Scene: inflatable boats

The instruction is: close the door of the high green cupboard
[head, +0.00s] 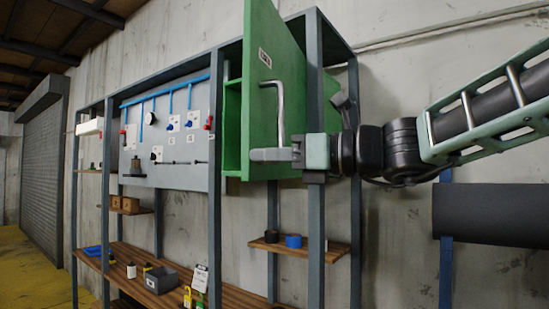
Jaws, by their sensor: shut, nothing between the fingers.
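The high green cupboard (232,130) is mounted in the upper part of the grey rack. Its green door (262,90) stands open, swung out toward me, with a small label and a long grey bar handle (281,105). A dark gap and part of the green inside show to the left of the door. My gripper (262,155) reaches in from the right, its fingers shut and pointing left. In the picture the fingers lie across the lower end of the handle. I cannot tell whether they touch the handle or the door.
Grey rack posts (315,240) stand close to my gripper. A panel (165,125) with blue pipes and valves is at the left. A small shelf (337,256) holds a blue roll (293,240). The wooden bench (150,280) below carries a grey bin (169,278) and small bottles.

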